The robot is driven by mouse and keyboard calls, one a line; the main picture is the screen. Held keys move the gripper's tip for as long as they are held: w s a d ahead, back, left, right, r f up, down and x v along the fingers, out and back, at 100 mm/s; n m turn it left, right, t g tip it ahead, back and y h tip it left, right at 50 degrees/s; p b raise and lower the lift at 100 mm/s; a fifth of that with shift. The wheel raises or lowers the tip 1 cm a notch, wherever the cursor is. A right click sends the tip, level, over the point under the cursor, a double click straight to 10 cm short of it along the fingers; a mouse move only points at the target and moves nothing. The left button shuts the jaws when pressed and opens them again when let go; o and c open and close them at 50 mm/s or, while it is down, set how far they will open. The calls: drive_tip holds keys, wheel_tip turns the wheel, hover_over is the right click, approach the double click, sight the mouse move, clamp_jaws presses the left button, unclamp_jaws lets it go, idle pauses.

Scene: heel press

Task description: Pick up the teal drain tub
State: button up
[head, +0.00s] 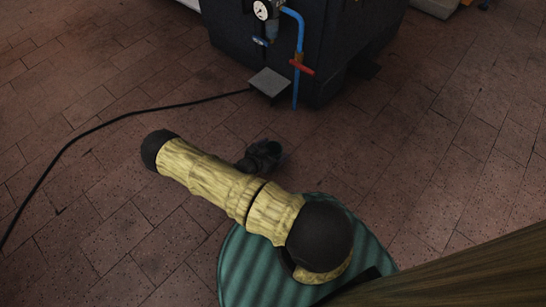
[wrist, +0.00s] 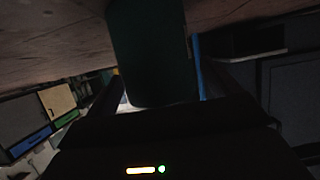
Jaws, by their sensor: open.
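The drain tub (wrist: 152,50) shows in the wrist view as a dark teal, smooth-sided shape at the top centre. It appears upside down there, with the floor along the top of the picture. My gripper (wrist: 160,88) is open, with one dark finger on each side of the tub's lower part in the picture. I cannot tell whether the fingers touch it. In the head view my gripper (head: 263,158) is a small dark shape low over the floor, partly behind my yellow arm. I cannot make out the tub there.
A dark machine (head: 325,75) stands just beyond my gripper, with a gauge (head: 263,10), a blue pipe (head: 300,35) and a red valve handle (head: 301,67). A grey pedal (head: 269,82) trails a black cable (head: 130,115) across the floor.

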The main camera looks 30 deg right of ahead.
idle(0.4)
drive_tip(key=c, duration=1)
drive_tip(key=shift+r, duration=0.15)
wheel_tip(320, 180, up, 10)
drive_tip(key=p, duration=0.7)
drive_tip(key=a+r+n+t+p, duration=0.1)
drive_tip(key=a+r+p, duration=0.3)
drive_tip(key=r, duration=0.8)
drive_tip(key=a+r+n+t+y+p, duration=0.1)
drive_tip(key=a+r+p, duration=0.4)
drive_tip(key=r, duration=0.7)
drive_tip(key=a+r+n+t+y+p, duration=0.1)
drive_tip(key=a+r+p, duration=0.3)
drive_tip(key=r+p, duration=0.4)
drive_tip(key=shift+w+a+r, duration=0.15)
drive_tip(key=shift+r, duration=0.8)
drive_tip(key=shift+w+a+r, duration=0.1)
drive_tip(key=shift+w+r, duration=0.05)
drive_tip(key=shift+r, duration=0.8)
